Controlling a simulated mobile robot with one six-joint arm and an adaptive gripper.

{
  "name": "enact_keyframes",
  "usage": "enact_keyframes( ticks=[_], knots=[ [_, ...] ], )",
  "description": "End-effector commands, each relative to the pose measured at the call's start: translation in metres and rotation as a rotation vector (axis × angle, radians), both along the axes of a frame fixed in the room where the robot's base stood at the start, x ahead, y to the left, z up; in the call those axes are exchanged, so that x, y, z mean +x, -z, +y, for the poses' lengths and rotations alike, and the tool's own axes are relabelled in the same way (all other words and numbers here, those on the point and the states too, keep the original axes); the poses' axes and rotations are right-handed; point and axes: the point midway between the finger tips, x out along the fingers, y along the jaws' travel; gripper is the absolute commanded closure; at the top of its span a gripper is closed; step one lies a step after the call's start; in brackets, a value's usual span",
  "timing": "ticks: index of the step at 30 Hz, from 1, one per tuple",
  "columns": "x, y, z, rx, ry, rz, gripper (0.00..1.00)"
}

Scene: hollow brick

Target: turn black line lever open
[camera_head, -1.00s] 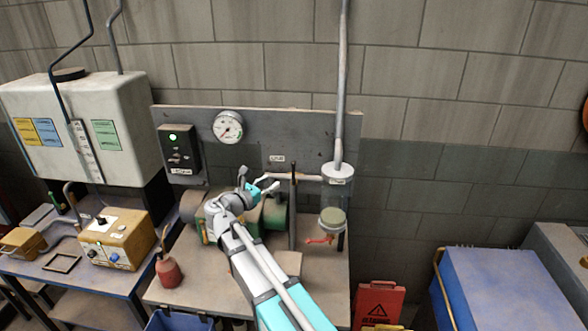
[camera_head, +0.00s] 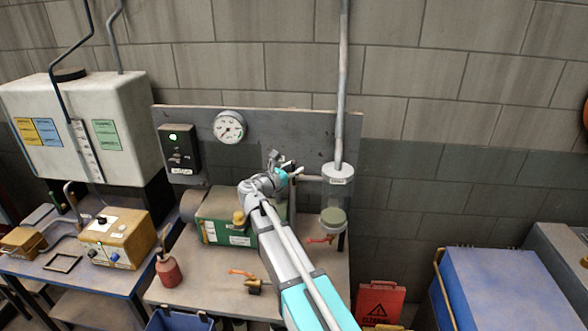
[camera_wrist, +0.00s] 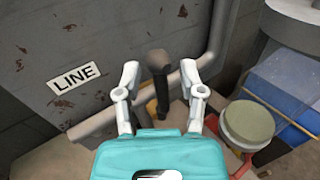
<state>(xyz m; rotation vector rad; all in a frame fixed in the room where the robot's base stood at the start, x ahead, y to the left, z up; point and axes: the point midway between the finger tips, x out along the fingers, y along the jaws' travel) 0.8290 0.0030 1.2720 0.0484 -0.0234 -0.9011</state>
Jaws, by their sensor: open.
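The black line lever (camera_wrist: 157,62) is a dark round-ended handle on the pipe (camera_wrist: 95,125), right of a white LINE label (camera_wrist: 76,78) in the wrist view. My gripper (camera_wrist: 160,76) is open, with one pale finger on each side of the lever. The lever appears between the fingers, but I cannot tell whether either touches it. In the head view my gripper (camera_head: 290,170) is in front of the grey panel, left of the glass filter bowl, and hides the lever.
A filter with a green-topped bowl (camera_head: 333,218) and red handle (camera_head: 321,239) is close on the right. A green pump (camera_head: 222,232) stands to the left below. A gauge (camera_head: 229,127) and a switch box (camera_head: 179,150) are on the panel (camera_head: 290,130).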

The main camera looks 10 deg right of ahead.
Motion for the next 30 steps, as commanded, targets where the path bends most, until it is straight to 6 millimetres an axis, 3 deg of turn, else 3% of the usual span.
enact_keyframes(
  ticks=[8,17,30],
  knots=[
    [0.0003,0.0,-0.0009,0.0,0.0,0.0,0.49],
    [0.0003,0.0,-0.0009,0.0,0.001,0.0,1.0],
    [0.0003,0.0006,-0.0008,-0.007,0.001,0.002,1.0]
  ],
)
